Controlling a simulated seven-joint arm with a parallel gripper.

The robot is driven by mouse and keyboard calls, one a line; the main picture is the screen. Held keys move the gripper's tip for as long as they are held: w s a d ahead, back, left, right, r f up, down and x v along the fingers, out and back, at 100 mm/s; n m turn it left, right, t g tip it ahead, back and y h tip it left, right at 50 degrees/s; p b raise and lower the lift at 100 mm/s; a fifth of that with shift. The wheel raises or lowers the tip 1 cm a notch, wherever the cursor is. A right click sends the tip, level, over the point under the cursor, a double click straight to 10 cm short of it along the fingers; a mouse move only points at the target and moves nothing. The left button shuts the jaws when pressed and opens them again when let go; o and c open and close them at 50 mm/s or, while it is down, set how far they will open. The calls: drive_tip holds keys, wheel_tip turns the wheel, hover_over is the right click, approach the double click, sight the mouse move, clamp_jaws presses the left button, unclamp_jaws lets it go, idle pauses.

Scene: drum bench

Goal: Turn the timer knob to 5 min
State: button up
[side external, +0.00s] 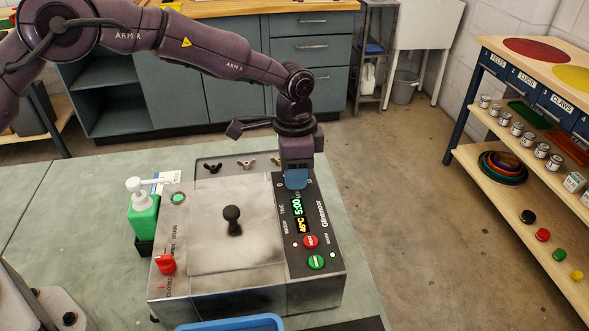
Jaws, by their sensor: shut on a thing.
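My gripper (296,183) points down onto the far end of the black control panel (325,268) on the machine's right side. Its blue fingertips are shut at the spot above the display. The timer knob is hidden by the fingers, so its pointer cannot be read. The display (298,214) shows 5:00 in green and what looks like 40°C in yellow.
A red button (310,242) and a green button (316,262) sit nearer on the panel. The machine's lid (234,258) has a black knob handle (232,215). A red drain knob (166,264), green pump bottle (142,214) and blue tray (232,323) are nearby.

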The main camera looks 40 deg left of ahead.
drive_tip(key=shift+r+m, duration=0.1)
drive_tip(key=shift+m, duration=1.2)
drive_tip(key=o, duration=0.9)
drive_tip(key=shift+o, duration=0.2)
wheel_tip(320, 180, up, 13)
drive_tip(key=shift+w, duration=0.35)
drive_tip(key=shift+a, duration=0.15)
